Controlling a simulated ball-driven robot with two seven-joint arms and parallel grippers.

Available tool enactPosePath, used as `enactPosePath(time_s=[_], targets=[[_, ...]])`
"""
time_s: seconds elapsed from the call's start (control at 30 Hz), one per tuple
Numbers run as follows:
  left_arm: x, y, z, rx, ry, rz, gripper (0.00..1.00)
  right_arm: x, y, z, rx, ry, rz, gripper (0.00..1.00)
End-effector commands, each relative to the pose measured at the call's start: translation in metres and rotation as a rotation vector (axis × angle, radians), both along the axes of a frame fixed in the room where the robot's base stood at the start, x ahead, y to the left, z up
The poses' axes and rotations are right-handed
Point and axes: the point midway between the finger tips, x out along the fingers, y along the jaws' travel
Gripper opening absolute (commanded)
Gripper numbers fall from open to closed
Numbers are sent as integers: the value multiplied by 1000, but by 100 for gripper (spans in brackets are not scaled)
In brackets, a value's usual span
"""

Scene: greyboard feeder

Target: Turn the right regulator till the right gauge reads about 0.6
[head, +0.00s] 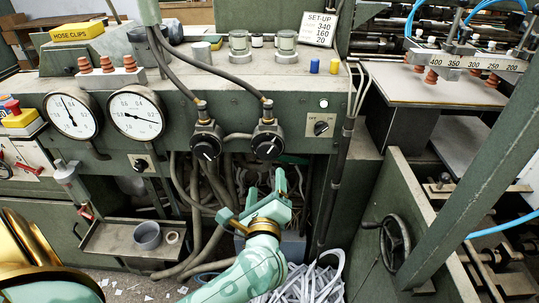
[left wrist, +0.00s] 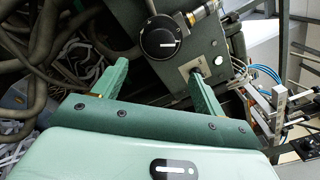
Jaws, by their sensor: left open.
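The right gauge (head: 137,113) is a round white dial on the green machine front; its needle points right and slightly down, and its small figures are hard to read. The right regulator (head: 268,146) is a black round knob with a white mark, below a brass fitting and hose. It also shows in the left wrist view (left wrist: 160,38), its mark nearly level. My left gripper (head: 258,198) is open and empty, just below the right regulator. In the left wrist view the knob lies beyond the fingertips (left wrist: 160,68), apart from them. My right gripper is not in view.
The left regulator (head: 206,147) and left gauge (head: 72,116) sit to the left. A small switch plate (head: 320,125) is right of the right regulator. Hoses (head: 192,200) hang below the panel. A tray (head: 110,240) holds a grey cup. A handwheel (head: 396,243) stands at right.

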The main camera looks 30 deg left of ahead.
Motion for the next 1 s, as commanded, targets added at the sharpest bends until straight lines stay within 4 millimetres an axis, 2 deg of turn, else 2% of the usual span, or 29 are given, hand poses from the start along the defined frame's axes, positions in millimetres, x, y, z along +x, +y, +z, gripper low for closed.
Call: enactPosePath(time_s=[0.2,0.4,0.6,0.87,0.9,1.0], targets=[[49,30,1,6,-2,1,71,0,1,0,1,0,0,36],[82,51,0,6,0,1,71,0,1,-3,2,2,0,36],[97,60,0,4,1,0,71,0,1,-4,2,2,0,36],[99,61,0,4,1,0,71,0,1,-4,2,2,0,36],[99,61,0,4,1,0,68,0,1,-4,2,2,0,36],[98,60,0,4,1,0,41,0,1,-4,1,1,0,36]])
